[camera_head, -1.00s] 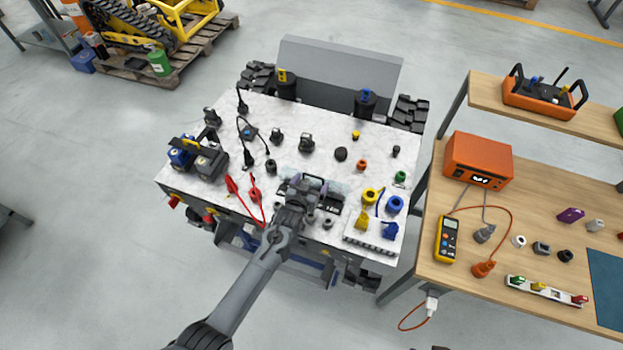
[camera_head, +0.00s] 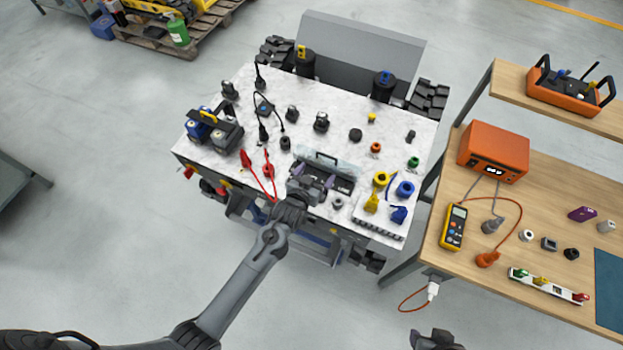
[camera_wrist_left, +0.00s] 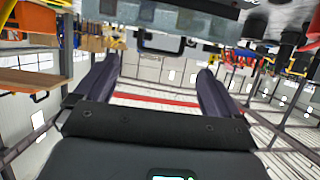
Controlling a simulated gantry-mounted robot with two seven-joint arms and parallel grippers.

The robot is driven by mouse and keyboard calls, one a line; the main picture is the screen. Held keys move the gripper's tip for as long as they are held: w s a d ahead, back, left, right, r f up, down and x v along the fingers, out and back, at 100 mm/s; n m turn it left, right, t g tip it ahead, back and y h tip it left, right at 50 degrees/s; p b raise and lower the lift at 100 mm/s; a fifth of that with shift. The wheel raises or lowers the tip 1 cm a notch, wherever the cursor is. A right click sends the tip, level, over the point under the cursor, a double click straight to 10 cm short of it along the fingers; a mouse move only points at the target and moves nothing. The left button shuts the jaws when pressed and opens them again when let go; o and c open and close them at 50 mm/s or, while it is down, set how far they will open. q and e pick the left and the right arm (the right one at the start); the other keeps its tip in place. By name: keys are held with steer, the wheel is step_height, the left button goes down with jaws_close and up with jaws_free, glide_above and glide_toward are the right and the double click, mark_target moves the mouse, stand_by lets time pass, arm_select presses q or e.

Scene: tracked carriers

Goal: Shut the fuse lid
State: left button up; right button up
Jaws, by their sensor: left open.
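The fuse box (camera_head: 343,186) is a dark case near the front edge of the white marbled top. Its clear lid (camera_head: 346,167) stands raised at the back of the case and carries a black handle (camera_head: 325,156). In the left wrist view the clear lid (camera_wrist_left: 205,26) crosses the top with its dark handle (camera_wrist_left: 160,47) hanging below. My left gripper (camera_head: 314,176) is open and empty, in front of the lid and over the box, hiding part of it. In the wrist view its two fingers (camera_wrist_left: 160,85) are wide apart, with nothing between them. My right gripper (camera_head: 436,340) barely shows at the bottom edge.
Red clamp leads (camera_head: 268,171) lie left of the box. A white strip tray with yellow and blue plugs (camera_head: 385,222) stands close on its right. Several plugs and caps are spread behind. A wooden bench (camera_head: 440,275) with an orange unit (camera_head: 494,152) is at right.

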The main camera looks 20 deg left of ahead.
arm_select(q)
steer(key=shift+v, duration=1.55)
steer(key=shift+g, duration=0.5)
steer(key=s+f, duration=0.2)
steer(key=f, duration=0.1)
steer(key=s+f, duration=0.1)
steer(key=s, duration=0.1)
steer(key=shift+a+f, duration=0.15)
steer(key=shift+a, duration=0.25)
steer(key=s+a+r+m+g, duration=0.1)
steer(key=s+r+g, duration=0.4)
steer(key=s, duration=0.8)
steer(key=s+a+r+m+g, duration=0.15)
steer(key=s+r+g, duration=0.35)
steer(key=s, duration=0.7)
steer(key=w+p+v, duration=0.2)
steer(key=p+v, duration=0.8)
steer(key=w+r+p+v, duration=0.1)
steer(key=w+p+v, duration=0.2)
steer(key=p+v, duration=0.7)
steer(key=shift+r+n+t+p, duration=0.35)
steer(key=shift+r+t, duration=0.05)
steer(key=shift+s, duration=0.15)
